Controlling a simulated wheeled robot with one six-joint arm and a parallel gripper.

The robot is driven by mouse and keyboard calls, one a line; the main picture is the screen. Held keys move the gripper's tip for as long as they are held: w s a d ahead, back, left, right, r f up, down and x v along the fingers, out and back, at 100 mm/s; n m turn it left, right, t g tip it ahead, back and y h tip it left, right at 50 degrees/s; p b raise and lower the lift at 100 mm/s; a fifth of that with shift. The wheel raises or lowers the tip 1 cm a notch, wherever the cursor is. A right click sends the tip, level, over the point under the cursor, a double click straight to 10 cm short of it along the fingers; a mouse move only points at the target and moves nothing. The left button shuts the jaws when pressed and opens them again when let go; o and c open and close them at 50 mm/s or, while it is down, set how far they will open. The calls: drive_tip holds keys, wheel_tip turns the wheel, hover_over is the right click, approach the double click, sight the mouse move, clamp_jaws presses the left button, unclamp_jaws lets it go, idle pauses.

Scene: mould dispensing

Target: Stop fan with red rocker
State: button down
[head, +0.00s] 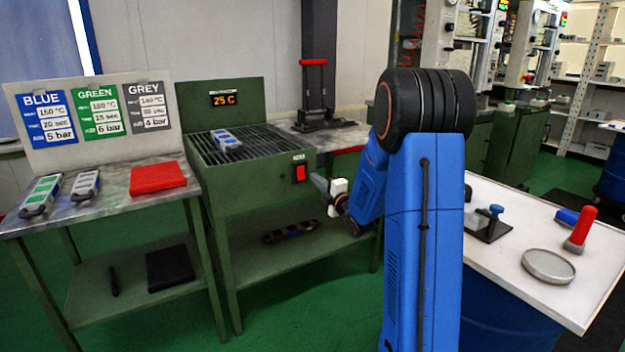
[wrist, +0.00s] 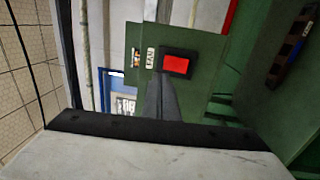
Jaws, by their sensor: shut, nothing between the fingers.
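The red rocker (head: 300,173) is set in the front right of the green grated bench (head: 257,181), under a small white label. In the wrist view the rocker (wrist: 176,65) sits in a black frame on the green panel. My gripper (head: 314,178) is shut and empty, with its tips just right of the rocker in the head view. In the wrist view my gripper's tips (wrist: 161,78) point at the panel beside the rocker's frame. I cannot tell whether they touch it. Which way the rocker is tipped is too small to tell.
A blue-and-grey mould (head: 226,139) lies on the grate, before a display (head: 223,99) reading 25 C. A white table (head: 508,268) stands at right. A dark object (head: 290,233) lies on the lower shelf.

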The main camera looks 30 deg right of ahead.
drive_tip(key=shift+s+d+r, duration=0.1)
drive_tip(key=shift+s+r, duration=0.1)
drive_tip(key=shift+s, duration=1.1)
drive_tip(key=shift+s+r, duration=0.15)
drive_tip(key=shift+s, duration=1.15)
